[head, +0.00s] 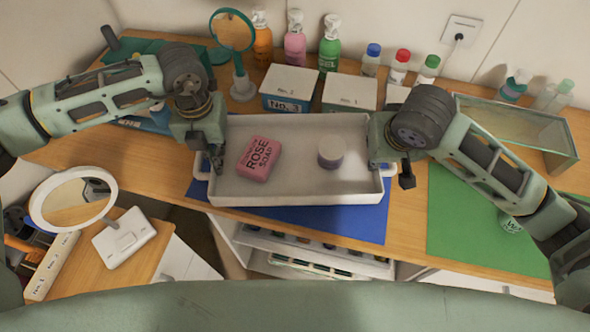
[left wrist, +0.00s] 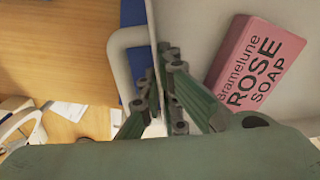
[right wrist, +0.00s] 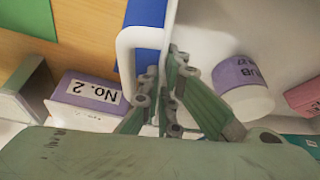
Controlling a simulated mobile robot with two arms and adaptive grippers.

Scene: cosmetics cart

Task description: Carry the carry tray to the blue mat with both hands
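The white carry tray (head: 300,198) is over the blue mat (head: 345,222), which shows along its front edge and at its left. I cannot tell whether the tray touches the mat. A pink rose soap box (head: 259,159) and a white and lilac tub (head: 331,153) sit in it. My left gripper (head: 217,163) has its fingers on both sides of the tray's left wall (left wrist: 155,35), beside the handle. My right gripper (head: 390,165) is shut the same way on the right wall (right wrist: 168,40). The tray looks about level.
Boxes (head: 289,88) stand close behind the tray, with bottles and a round green mirror (head: 232,32) further back. A green mat (head: 470,215) and a glass-sided case (head: 520,130) are at right. A white mirror (head: 72,200) stands on a lower surface at left.

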